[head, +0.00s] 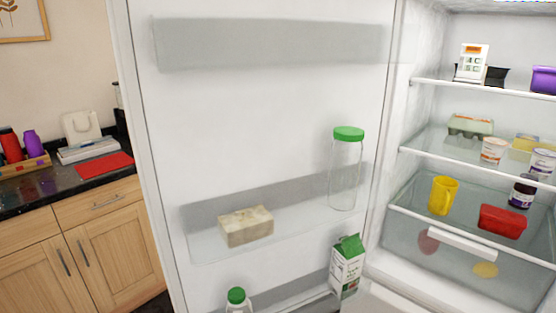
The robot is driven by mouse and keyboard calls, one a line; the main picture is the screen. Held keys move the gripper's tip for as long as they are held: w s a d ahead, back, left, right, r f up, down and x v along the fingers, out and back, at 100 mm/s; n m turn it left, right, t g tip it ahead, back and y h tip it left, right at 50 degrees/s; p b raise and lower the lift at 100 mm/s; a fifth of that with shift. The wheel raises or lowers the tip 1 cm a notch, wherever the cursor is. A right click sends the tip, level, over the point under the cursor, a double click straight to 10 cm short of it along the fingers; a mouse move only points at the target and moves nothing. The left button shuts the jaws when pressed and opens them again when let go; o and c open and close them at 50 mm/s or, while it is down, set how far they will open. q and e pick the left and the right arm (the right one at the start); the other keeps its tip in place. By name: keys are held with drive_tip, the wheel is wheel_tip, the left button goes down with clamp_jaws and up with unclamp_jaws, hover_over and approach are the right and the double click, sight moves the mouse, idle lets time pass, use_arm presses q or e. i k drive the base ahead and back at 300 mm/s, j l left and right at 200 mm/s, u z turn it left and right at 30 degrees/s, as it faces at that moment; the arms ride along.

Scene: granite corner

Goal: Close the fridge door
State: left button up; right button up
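The fridge door (270,110) stands wide open and fills the left and middle of the head view, its inner side facing me. Its free edge is at the left and its hinge side meets the fridge body near the middle. The open fridge interior (420,120) shows at the right. The door's shelves hold a glass jar with a green lid (345,170), a beige block (246,226), a green and white carton (347,266) and a green-capped bottle (237,300). Neither of my grippers is in view.
Inside the fridge, shelves hold a yellow mug (442,195), a red container (502,221), an egg carton (470,125) and other items. Left of the door, a dark counter (60,192) over wooden cabinets (110,245) carries a red mat (104,165) and several items.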

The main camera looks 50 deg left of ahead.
sight(231, 106)
drive_tip(key=k+j+z, duration=0.25)
drive_tip(key=k+j, duration=0.3)
drive_tip(key=j, duration=0.15)
drive_tip(key=k+j, duration=0.1)
drive_tip(key=j, duration=0.2)
drive_tip(key=k+j+z, duration=0.1)
drive_tip(key=j, duration=0.2)
drive_tip(key=k+j, duration=0.1)
drive_tip(key=j, duration=0.15)
drive_tip(key=j+z, duration=0.1)
drive_tip(key=j, duration=0.35)
drive_tip(key=k+j, duration=0.15)
drive_tip(key=j, duration=0.35)
drive_tip(key=j+z, duration=0.15)
drive_tip(key=j, duration=0.3)
drive_tip(key=k+j, duration=0.15)
drive_tip(key=j, duration=0.3)
drive_tip(key=k+j+z, duration=0.15)
drive_tip(key=j, duration=0.35)
